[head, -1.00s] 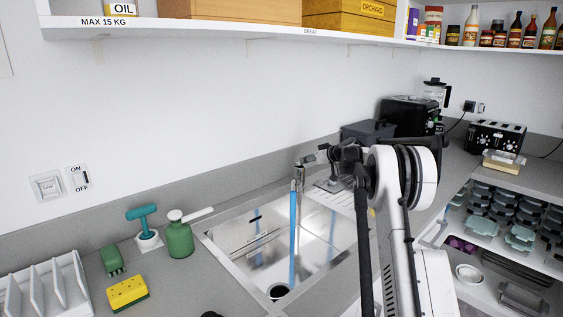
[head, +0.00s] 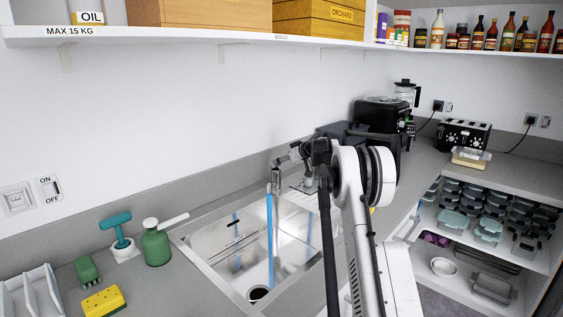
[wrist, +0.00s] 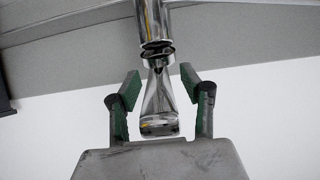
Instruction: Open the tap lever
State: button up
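The chrome tap (head: 277,181) stands at the back of the steel sink (head: 215,268). A blue stream of water (head: 270,235) runs from it into the basin. In the wrist view the tap lever (wrist: 160,100) is a flared chrome handle below the tap body (wrist: 152,22). My gripper (wrist: 160,88) is open, with one green-padded finger on each side of the lever and a visible gap on both sides. In the head view my gripper (head: 297,152) is small and dark beside the tap top, so contact cannot be judged there.
A green soap bottle (head: 157,245), a teal-handled brush (head: 120,232) and a yellow sponge (head: 103,300) stand left of the sink. A shelf (head: 200,38) runs above. A coffee machine (head: 380,117) and toaster (head: 465,134) stand at the back right.

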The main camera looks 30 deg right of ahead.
jog(key=v, duration=1.2)
dwell(0.3)
jog(key=shift+a, duration=0.1)
